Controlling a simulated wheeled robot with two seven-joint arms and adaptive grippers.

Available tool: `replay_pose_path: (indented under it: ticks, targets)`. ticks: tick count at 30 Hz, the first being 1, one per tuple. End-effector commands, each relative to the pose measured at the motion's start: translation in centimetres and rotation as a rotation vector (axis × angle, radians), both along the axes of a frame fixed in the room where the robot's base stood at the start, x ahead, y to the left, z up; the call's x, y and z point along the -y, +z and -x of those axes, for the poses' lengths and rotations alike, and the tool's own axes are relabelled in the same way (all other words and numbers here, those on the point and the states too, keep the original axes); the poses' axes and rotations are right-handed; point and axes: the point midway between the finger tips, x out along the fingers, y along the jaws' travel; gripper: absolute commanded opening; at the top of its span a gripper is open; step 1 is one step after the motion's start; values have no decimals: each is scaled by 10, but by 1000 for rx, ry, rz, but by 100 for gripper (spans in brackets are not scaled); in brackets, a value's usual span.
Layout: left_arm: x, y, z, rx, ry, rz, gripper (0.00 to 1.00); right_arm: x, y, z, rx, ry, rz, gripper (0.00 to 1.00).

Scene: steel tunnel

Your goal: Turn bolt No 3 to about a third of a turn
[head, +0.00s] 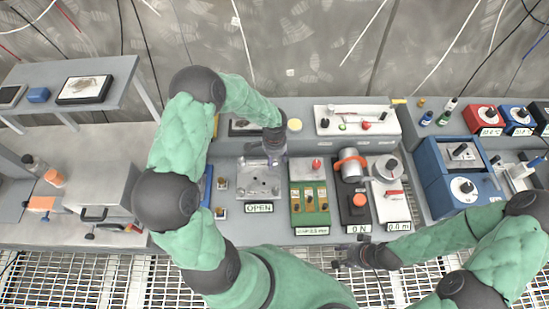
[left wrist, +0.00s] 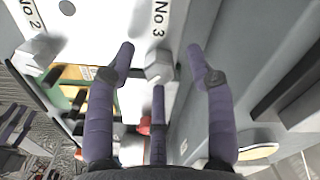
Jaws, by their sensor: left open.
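Bolt No 3 (left wrist: 158,66) is a grey hex head on a white panel (left wrist: 110,18) in the left wrist view, just below its "No 3" label (left wrist: 160,16). My left gripper (left wrist: 160,58) is open, with one finger on each side of the bolt and a third finger below it in the picture. Gaps show between the side fingers and the bolt; contact cannot be made out. Bolt No 2 (left wrist: 38,50) stands to the left. In the head view my left gripper (head: 273,152) hides the bolt. My right gripper (head: 358,256) is low at the bench's front edge.
A clear-topped fixture (head: 258,182) with an "OPEN" sign lies below my left gripper in the head view. A green box (head: 309,205), a unit with an orange button (head: 358,202) and a dial box (head: 388,168) stand to its right. A blue machine (head: 455,170) is further right.

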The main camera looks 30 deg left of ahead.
Motion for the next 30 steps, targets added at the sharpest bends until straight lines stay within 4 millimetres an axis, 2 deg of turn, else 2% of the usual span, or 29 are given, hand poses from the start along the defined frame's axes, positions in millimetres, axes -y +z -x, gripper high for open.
replay_pose_path:
  ticks: [2, 6, 8, 14, 21, 30]
  targets:
    - [0, 0, 0, 0, 0, 0, 54, 0, 0, 0, 0, 0, 0, 40]
    - [0, 0, 0, 0, 0, 0, 14, 0, 0, 0, 0, 0, 0, 40]
    - [0, 0, 0, 0, 0, 0, 0, 0, 0, 0, 0, 0, 0, 40]
    - [0, -1, 0, 0, 12, 0, 0, 0, -3, 0, 0, 0, 0, 40]
    - [0, -2, 0, 1, 132, 0, 0, 0, -21, 0, 0, 0, 0, 40]
    - [0, 0, 0, -1, 165, 0, 0, 0, -22, 0, 0, 0, 0, 40]
